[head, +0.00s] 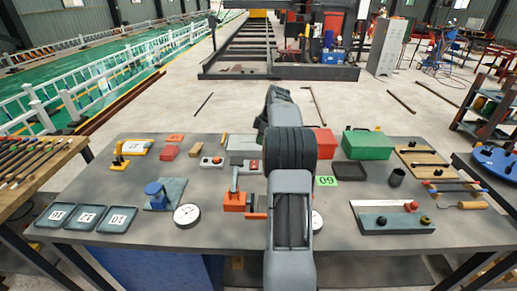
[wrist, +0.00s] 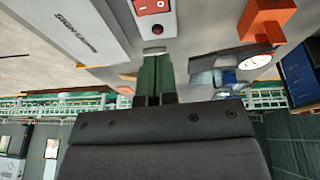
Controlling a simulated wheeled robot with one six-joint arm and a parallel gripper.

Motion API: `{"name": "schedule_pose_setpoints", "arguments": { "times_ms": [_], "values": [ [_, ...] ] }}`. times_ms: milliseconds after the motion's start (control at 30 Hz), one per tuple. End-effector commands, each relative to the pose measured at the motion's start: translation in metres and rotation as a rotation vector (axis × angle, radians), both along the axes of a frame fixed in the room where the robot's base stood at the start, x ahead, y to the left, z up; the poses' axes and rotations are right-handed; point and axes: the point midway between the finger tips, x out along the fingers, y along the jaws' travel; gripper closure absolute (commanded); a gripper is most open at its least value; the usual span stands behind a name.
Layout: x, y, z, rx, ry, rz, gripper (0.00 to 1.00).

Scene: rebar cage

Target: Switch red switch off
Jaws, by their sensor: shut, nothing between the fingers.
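The red switch (wrist: 152,5) is a rocker with white marks, set in a light grey housing at the top of the wrist view, cut by the frame edge. A small dark red round part (wrist: 158,30) sits below it on the same housing. In the head view a small red patch, likely this switch (head: 254,166), shows just left of my arm. My gripper (wrist: 155,58) has dark green fingers, shut and empty, with the tips just short of the housing's near edge in the picture. I cannot tell whether they touch it. My arm hides the gripper in the head view.
A grey box with lettering (wrist: 80,25) stands beside the switch housing. An orange block (wrist: 266,18) and a round gauge (head: 187,215) are nearby. A small box with buttons (head: 211,162) lies left of the switch. A green case (head: 368,145) stands at the right.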

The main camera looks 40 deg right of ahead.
Motion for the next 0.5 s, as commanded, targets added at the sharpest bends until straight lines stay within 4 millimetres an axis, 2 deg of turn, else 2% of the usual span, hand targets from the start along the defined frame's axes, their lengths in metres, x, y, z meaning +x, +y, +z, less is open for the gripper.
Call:
{"name": "schedule_pose_setpoints", "arguments": {
  "times_ms": [200,500],
  "values": [
    [-0.006,-0.002,0.018,0.0,-0.001,-0.001,1.0],
    [-0.008,-0.002,0.023,-0.001,0.001,-0.001,1.0]
  ]
}}
